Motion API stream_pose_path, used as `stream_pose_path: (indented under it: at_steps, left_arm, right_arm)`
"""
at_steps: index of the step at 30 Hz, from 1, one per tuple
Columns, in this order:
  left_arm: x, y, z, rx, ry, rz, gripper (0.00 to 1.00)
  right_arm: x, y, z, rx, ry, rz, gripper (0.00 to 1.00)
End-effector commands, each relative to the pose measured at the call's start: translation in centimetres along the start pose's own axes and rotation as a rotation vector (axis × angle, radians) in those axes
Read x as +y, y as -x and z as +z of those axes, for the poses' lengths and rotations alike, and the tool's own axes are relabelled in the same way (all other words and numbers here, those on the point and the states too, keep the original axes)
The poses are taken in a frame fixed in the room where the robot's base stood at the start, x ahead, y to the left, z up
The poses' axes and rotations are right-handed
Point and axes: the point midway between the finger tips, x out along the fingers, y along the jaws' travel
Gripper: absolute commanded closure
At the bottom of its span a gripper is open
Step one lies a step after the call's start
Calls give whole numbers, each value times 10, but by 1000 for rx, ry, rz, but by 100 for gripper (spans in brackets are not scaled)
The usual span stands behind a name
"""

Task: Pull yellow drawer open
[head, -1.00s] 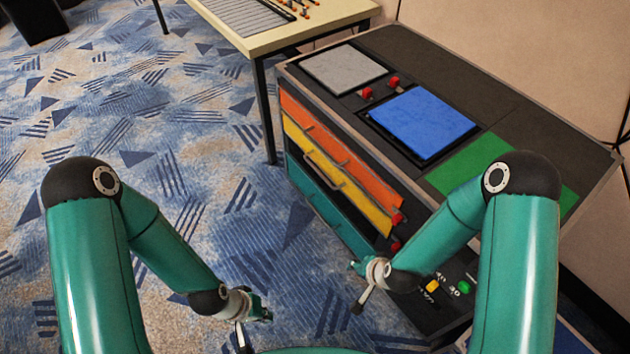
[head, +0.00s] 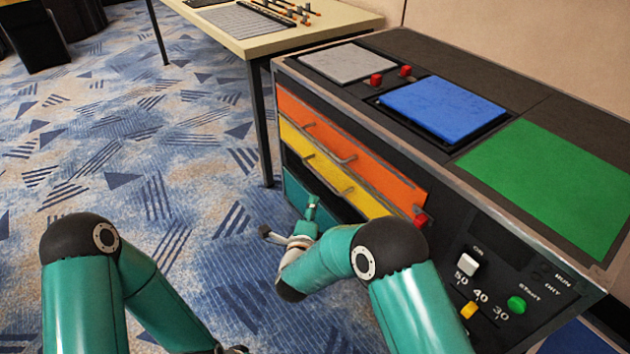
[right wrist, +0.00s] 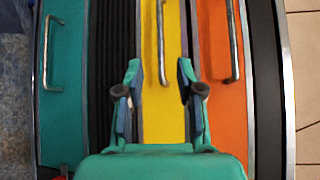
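The yellow drawer (head: 318,160) is in the cabinet front, between the orange drawer above and the teal drawer below. Its front looks about flush with the orange one. Its long metal handle (head: 330,177) also shows in the right wrist view (right wrist: 162,45). My right gripper (head: 312,203) is in front of the cabinet, beside the lower drawers. In the right wrist view its fingers (right wrist: 160,75) are open and empty, with the yellow handle between them in the picture; I see no contact. My left gripper is cut off below the head view.
The orange drawer (head: 380,178) and teal drawer (head: 300,195) have their own handles. The control panel (head: 490,285) is to the right.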

Motion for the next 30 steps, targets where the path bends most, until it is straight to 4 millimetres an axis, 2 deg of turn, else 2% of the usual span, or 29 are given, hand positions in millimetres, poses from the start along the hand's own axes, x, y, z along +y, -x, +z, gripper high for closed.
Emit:
stream_pose_path:
  at_steps: [9, 18, 24, 30]
  left_arm:
    - [-5, -13, 0, 0, 0, 0, 100]
    - [-8, -24, 0, 0, 0, 0, 100]
    - [-10, -28, 0, 0, 0, 0, 100]
    - [-11, -30, 0, 0, 0, 0, 100]
  right_arm:
    - [2, -65, -2, 3, -1, -1, 63]
    - [3, -117, -2, 1, 0, 0, 63]
    - [2, -138, -1, 0, 2, 1, 63]
    - [1, -147, 0, -2, 3, 3, 63]
